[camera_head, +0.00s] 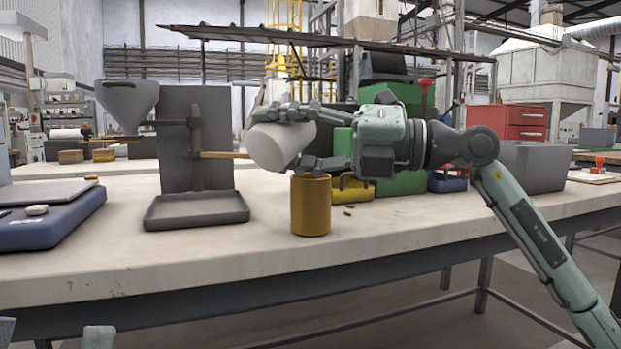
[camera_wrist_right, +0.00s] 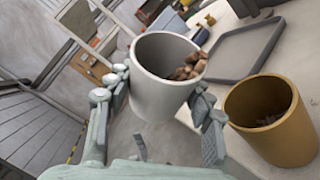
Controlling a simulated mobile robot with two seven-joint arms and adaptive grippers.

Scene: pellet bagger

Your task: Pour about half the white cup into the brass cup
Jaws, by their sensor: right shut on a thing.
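The white cup (camera_head: 275,147) is held well tilted, nearly on its side, above and a little left of the brass cup in the head view. My right gripper (camera_head: 303,140) is shut around its wall. In the right wrist view, brown pellets (camera_wrist_right: 187,68) gather against one side of the white cup's (camera_wrist_right: 158,98) rim. The brass cup (camera_head: 311,207) stands upright on the table. In the right wrist view, the brass cup (camera_wrist_right: 290,142) has brown pellets (camera_wrist_right: 268,112) inside; their depth is unclear.
A shallow grey tray (camera_head: 196,222) with a stand and funnel (camera_head: 128,103) is left of the brass cup. A few brown bits (camera_head: 348,211) lie on the table right of the cup. A yellow item (camera_head: 352,190) and green box (camera_head: 400,181) are behind. The front table strip is clear.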

